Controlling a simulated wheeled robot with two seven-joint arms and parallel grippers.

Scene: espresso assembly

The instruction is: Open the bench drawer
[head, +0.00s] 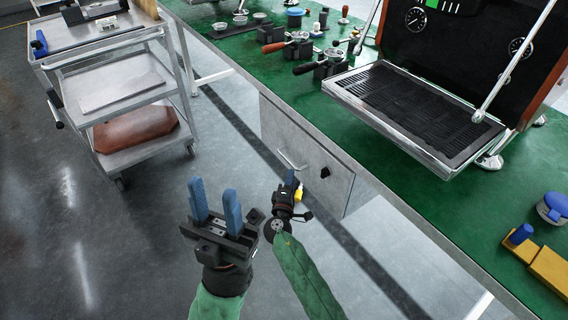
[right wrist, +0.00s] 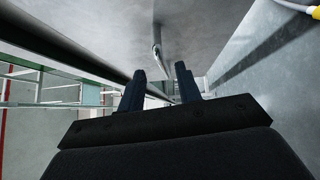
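The bench drawer (head: 308,160) is a grey metal front under the green-topped bench, with no visible gap around it. Its silvery bar handle (head: 291,160) is on the left part of the front; a black knob or lock sits to its right. My right gripper (head: 290,178) is just in front of the handle, seen nearly end-on. In the right wrist view, its two dark blue fingers are apart (right wrist: 160,72), and the handle (right wrist: 157,40) shows ahead between their tips, not clasped. My left gripper (head: 214,192) is open and empty, its blue fingers upright, left of the drawer.
A metal trolley (head: 125,95) with shelves stands at the left. The bench top (head: 410,150) carries an espresso machine (head: 440,75), portafilters and a yellow block with a blue knob at right. The grey floor in front of the drawer is clear apart from my arms.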

